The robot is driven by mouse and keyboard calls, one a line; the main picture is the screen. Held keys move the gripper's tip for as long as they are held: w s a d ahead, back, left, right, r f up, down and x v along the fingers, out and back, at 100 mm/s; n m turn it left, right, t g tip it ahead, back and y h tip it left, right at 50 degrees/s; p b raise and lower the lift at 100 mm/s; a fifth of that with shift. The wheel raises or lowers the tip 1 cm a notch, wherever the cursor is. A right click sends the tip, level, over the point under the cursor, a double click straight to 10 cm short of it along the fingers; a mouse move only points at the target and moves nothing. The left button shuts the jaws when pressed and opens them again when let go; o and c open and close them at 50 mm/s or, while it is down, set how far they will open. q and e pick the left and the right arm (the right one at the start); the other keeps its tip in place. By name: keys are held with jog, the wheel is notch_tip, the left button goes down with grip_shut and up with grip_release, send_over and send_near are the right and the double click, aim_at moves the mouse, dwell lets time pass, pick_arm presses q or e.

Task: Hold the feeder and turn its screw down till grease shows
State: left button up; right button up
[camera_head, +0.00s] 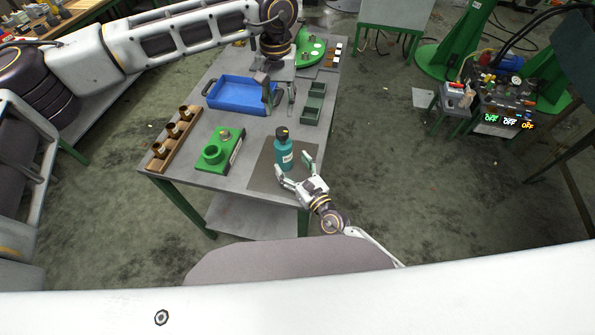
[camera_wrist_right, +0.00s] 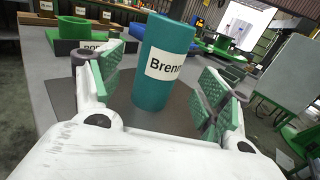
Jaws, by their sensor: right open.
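The feeder looks to be the teal cylinder (camera_head: 284,155) with a black top (camera_head: 281,134). It stands upright on a dark mat (camera_head: 262,178) near the table's front right. My left gripper (camera_head: 280,94) hangs open and empty by the blue tray's right end, behind the feeder. No grease is visible.
The blue tray (camera_head: 236,96) lies behind the feeder, with green bins (camera_head: 313,103) to its right. A green block with a ring (camera_head: 213,154) sits left of the mat. A wooden rack (camera_head: 160,163) with brass-coloured cups lines the left edge.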

aim_at(288, 159)
jog(key=shift+x, duration=2.75)
jog(key=shift+c, duration=0.3)
grip_shut()
jog(key=c, duration=0.7)
grip_release()
jog(key=c, duration=0.7)
